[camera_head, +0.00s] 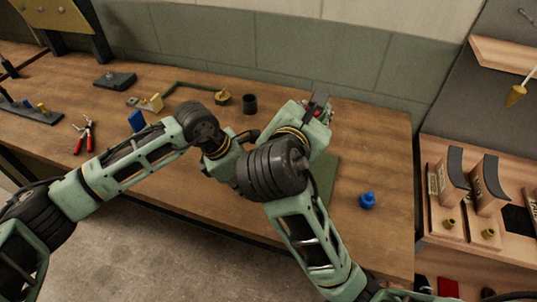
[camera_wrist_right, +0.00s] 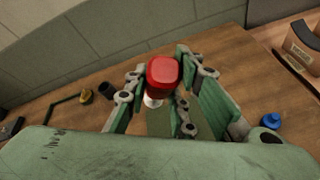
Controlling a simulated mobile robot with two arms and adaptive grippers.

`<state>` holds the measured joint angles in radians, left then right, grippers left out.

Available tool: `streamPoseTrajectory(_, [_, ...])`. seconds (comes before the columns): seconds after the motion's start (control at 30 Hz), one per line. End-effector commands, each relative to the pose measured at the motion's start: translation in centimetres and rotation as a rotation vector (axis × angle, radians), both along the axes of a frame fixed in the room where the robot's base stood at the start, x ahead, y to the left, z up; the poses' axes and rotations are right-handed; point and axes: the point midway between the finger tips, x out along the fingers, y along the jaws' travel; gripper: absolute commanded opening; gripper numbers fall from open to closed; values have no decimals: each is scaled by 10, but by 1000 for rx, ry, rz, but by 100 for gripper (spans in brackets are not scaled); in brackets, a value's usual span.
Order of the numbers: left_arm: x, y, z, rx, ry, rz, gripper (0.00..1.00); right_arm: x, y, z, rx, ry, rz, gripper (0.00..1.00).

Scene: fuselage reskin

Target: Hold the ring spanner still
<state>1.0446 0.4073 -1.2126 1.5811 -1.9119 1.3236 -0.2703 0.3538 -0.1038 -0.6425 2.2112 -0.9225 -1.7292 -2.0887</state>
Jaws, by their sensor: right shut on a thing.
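My right gripper (camera_wrist_right: 162,98) is shut on a red-topped thing (camera_wrist_right: 163,73) with a pale metal part below it, standing between the fingers in the right wrist view. Only its end shows, so I cannot tell whether this is the ring spanner. In the head view my right gripper (camera_head: 319,108) is over the back right of the bench, with a spot of red at its fingers. My left arm reaches in from the left, and its gripper is hidden behind my right arm. I make out no other ring spanner.
The wooden bench (camera_head: 385,150) has a green mat (camera_head: 327,175) under my right arm. A blue knobbed piece (camera_head: 367,200) stands right of it. A dark cup (camera_head: 249,103), a yellow-brown piece (camera_head: 222,97) and red pliers (camera_head: 85,135) lie left. The bench's right end is mostly clear.

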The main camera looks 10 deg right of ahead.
Motion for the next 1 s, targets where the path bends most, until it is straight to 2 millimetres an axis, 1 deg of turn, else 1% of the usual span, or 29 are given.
streamPoseTrajectory(0.17, [0, 0, 1, 0, -1, 1, 0, 18, 8, 2, -17, 51, 122, 0])
streamPoseTrajectory(0.3, [1, 0, 1, 0, -1, 1, 0, 34, 17, 0, -44, 123, 265, 0])
streamPoseTrajectory(0.53, [1, 0, 1, 0, -1, 2, 0, 49, 24, -4, -113, 244, 493, 0])
streamPoseTrajectory(0.63, [1, 0, 1, 0, -1, 2, 0, 52, 22, -6, -153, 296, 589, 0])
streamPoseTrajectory(0.77, [1, 0, 1, 0, -1, 2, 0, 50, 18, -8, -216, 365, 713, 0])
streamPoseTrajectory(1.0, [1, 1, 1, 0, -1, 2, 0, 35, 2, -8, -326, 464, 885, 0])
